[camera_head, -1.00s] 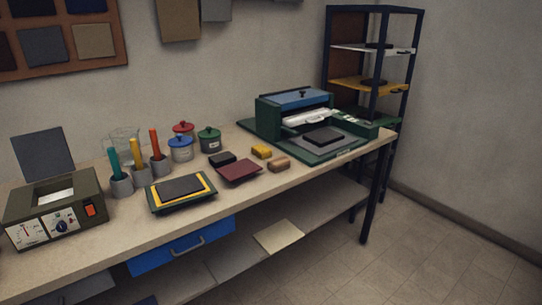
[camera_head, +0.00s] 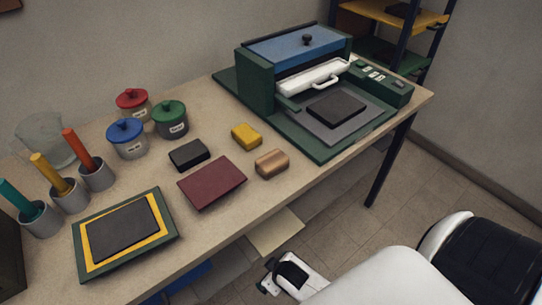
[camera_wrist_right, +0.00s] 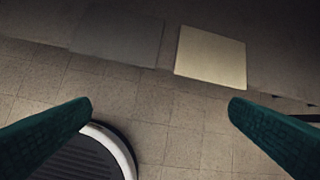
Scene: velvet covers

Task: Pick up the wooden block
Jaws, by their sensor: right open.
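The wooden block (camera_head: 271,163), small, brown and rounded at the edges, lies on the workbench (camera_head: 222,222) near its front edge, right of a maroon slab. My right gripper (camera_wrist_right: 162,108) is open and empty, with its two green fingers apart over the floor in the right wrist view. In the head view my right gripper (camera_head: 267,278) shows low, in front of the bench edge and below the block, touching nothing I can see. The block is not in the right wrist view. My left gripper is not in view.
Near the block are the maroon slab (camera_head: 212,182), a yellow block (camera_head: 246,136) and a black block (camera_head: 189,154). A green press (camera_head: 297,70) with a dark plate stands to the right. Lidded jars, tool cups and a framed pad (camera_head: 125,232) are to the left.

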